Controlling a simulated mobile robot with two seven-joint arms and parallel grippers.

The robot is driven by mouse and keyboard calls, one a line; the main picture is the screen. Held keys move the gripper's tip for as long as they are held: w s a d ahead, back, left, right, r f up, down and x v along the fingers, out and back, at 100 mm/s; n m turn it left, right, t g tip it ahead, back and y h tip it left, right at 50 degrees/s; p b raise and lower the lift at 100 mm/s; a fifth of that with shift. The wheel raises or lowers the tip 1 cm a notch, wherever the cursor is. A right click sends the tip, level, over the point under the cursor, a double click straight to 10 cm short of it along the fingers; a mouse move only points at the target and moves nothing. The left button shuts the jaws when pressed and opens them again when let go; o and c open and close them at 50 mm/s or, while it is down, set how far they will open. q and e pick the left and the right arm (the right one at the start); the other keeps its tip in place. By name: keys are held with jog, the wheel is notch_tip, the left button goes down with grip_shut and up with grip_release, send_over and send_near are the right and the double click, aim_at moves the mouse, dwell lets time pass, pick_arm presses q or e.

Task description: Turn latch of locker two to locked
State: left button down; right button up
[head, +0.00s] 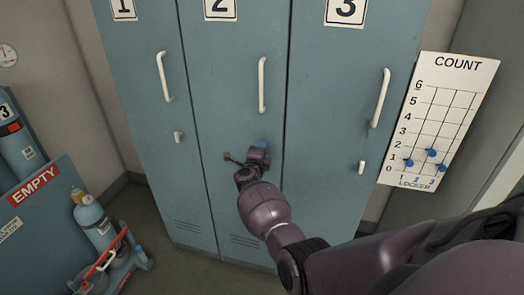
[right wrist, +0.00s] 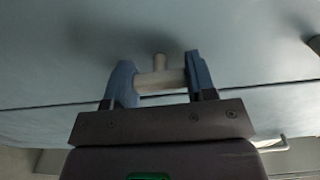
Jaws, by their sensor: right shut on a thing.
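Locker two (head: 225,80) is the middle blue-grey door, marked with a 2 plate (head: 220,9). My right gripper (head: 247,152) is at its lower middle, below the long white handle (head: 262,84). In the head view the gripper hides the latch. In the right wrist view the pale latch (right wrist: 160,80) sits between the two blue fingers of my right gripper (right wrist: 160,83), which is shut on it. A short stem shows behind the latch, toward the door. My left gripper is in neither view.
Locker one's latch (head: 178,137) and locker three's latch (head: 361,167) are small, pale and roughly upright. A COUNT board (head: 452,73) hangs at right. At left stand an EMPTY rack (head: 38,235) and a blue cylinder (head: 93,220) on a red-barred cart.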

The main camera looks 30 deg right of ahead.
dwell(0.3)
jog(key=o, duration=0.9)
jog(key=shift+o, duration=0.2)
